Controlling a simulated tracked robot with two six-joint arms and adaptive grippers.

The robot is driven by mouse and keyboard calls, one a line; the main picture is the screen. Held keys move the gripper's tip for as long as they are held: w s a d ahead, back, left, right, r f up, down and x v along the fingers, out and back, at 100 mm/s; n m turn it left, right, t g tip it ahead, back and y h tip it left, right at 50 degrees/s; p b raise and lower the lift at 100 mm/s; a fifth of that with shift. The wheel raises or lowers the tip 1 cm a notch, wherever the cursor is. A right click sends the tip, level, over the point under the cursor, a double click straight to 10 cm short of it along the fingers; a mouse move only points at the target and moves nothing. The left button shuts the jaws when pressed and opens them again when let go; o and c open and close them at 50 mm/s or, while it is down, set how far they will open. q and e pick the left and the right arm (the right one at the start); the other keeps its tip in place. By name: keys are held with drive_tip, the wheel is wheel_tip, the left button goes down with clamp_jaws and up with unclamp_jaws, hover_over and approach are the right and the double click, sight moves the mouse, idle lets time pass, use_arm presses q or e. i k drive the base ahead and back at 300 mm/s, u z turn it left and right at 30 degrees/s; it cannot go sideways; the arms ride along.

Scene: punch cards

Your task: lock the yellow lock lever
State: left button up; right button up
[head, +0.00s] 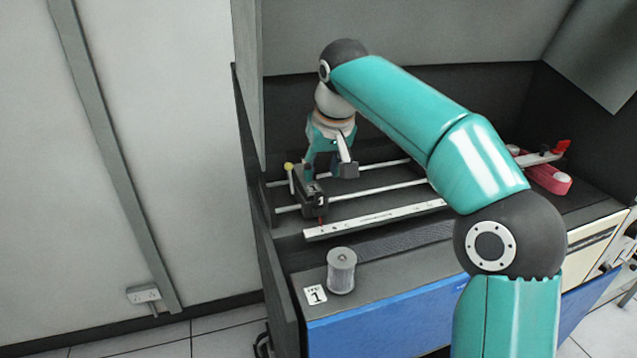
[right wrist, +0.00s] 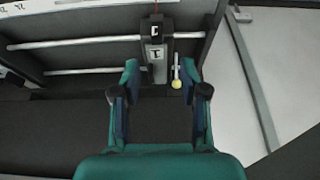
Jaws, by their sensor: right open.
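The yellow lock lever is a thin pale rod with a yellow ball knob (head: 288,166), standing beside a black carriage block (head: 314,199) at the left end of the rails. In the right wrist view the knob (right wrist: 177,84) shows between my finger lines, closer to the right-hand finger. My right gripper (head: 329,168) is open and empty, just behind the carriage in the head view. In the right wrist view its fingertips (right wrist: 160,74) spread on either side of the block's near end (right wrist: 156,60). Contact with the lever cannot be told. My left gripper is not in view.
Two pale rails (head: 385,191) run across the dark bench recess. A white ruled bar (head: 375,219) lies in front of them. A red-pink object (head: 547,177) is at the right. A side wall borders the left.

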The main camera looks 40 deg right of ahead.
sight(289, 166)
drive_tip(key=k, duration=1)
